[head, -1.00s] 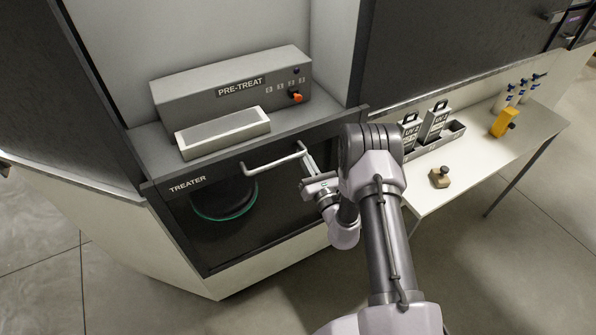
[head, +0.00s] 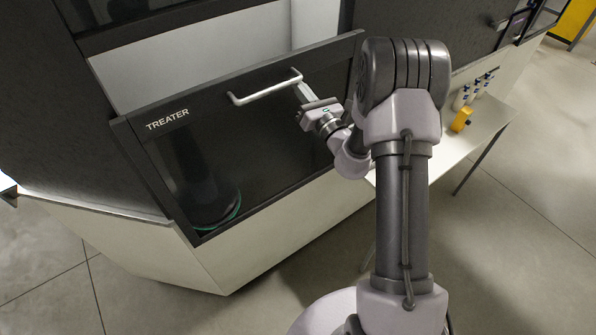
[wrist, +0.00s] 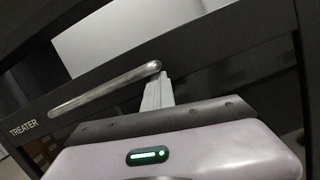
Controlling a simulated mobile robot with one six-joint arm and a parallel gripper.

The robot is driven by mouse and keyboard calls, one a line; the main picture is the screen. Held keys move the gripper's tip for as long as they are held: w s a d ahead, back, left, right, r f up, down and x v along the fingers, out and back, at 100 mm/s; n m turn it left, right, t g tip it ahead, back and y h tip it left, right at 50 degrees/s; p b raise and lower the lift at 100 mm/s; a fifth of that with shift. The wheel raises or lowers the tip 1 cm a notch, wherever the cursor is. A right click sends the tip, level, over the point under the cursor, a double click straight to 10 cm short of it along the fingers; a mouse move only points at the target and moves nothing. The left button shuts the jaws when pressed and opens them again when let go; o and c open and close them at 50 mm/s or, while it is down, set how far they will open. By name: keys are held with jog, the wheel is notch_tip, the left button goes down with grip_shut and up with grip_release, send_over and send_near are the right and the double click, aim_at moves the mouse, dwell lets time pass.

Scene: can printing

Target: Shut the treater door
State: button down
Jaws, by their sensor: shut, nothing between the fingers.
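The treater door (head: 250,130) is a dark, see-through panel in a black frame marked TREATER, with a pale bar handle (head: 265,88) near its top. White interior wall shows in a gap above its top edge. My gripper (head: 302,88) is shut and empty, with its fingertips at the right end of the handle, just below the bar. In the wrist view the fingertips (wrist: 157,82) reach up to the handle's right end (wrist: 150,67); whether they touch it I cannot tell. The pre-treat unit is hidden behind the door.
A dark upper cabinet (head: 30,110) flanks the opening on the left. A white side table (head: 480,140) with a yellow item (head: 461,118) and small blue-topped bottles stands to the right, partly hidden by my arm. A round teal-edged object (head: 215,212) shows through the door.

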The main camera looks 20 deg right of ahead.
notch_tip(320, 180, up, 16)
jog(key=p, duration=0.8)
